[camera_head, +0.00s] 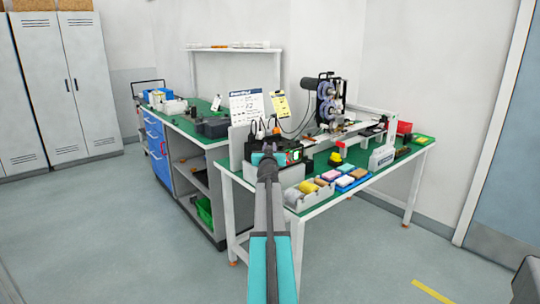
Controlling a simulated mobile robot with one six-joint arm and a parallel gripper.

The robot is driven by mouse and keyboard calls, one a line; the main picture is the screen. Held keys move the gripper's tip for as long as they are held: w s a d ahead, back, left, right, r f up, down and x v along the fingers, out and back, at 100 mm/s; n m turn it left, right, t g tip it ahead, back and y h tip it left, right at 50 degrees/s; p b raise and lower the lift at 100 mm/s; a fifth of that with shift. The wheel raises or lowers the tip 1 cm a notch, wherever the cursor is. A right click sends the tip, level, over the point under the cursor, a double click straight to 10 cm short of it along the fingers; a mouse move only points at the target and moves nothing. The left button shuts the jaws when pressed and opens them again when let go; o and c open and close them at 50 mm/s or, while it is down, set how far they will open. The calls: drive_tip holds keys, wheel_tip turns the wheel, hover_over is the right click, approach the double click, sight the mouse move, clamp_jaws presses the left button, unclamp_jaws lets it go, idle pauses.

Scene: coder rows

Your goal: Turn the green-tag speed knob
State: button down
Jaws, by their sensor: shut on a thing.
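My arm reaches up from the bottom centre. My gripper (268,149) is at the front of a dark control box (256,145) on the near left end of the green-topped table. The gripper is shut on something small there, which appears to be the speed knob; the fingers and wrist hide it. A small green patch (295,155) shows on the front just right of the gripper. It may be the green tag, but it is too small to read.
A machine with reels (326,100) stands behind. A workbench with blue drawers (155,135) stands left. The floor in front is clear.

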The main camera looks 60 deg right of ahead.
drive_tip(key=shift+f+m+g+b, duration=0.3)
drive_tip(key=shift+f+g+b, duration=0.4)
drive_tip(key=shift+b, duration=3.7)
drive_tip(key=b, duration=0.7)
drive_tip(key=shift+a+m+g+h, duration=0.3)
drive_tip(key=shift+a+m+g, duration=0.05)
drive_tip(key=shift+m+g, duration=0.05)
drive_tip(key=shift+w+a+r+m+g+h+b, duration=0.1)
drive_tip(key=shift+m+g+h+b, duration=0.3)
drive_tip(key=shift+b, duration=1.7)
drive_tip(key=shift+w+a+r+m+g+h+b, duration=0.1)
drive_tip(key=shift+m+g+b, duration=0.6)
drive_tip(key=shift+b, duration=1.35)
drive_tip(key=shift+w+d+r+m+g+h+b, duration=0.15)
drive_tip(key=shift+m+g+b, duration=0.3)
drive_tip(key=shift+g+b, duration=0.6)
drive_tip(key=shift+a+m+g+h+b, duration=0.1)
drive_tip(key=shift+m+g+h+b, duration=0.25)
drive_tip(key=shift+g+b, duration=0.7)
drive_tip(key=shift+m+b, duration=0.3)
drive_tip(key=shift+b, duration=0.1)
drive_tip(key=shift+w+r+m+g+b, duration=0.15)
drive_tip(key=shift+m+g+b, duration=0.55)
drive_tip(key=shift+g, duration=1)
drive_tip(key=shift+r+m+g+y, duration=0.1)
drive_tip(key=shift+m+g+y, duration=0.25)
drive_tip(key=shift+m, duration=0.25)
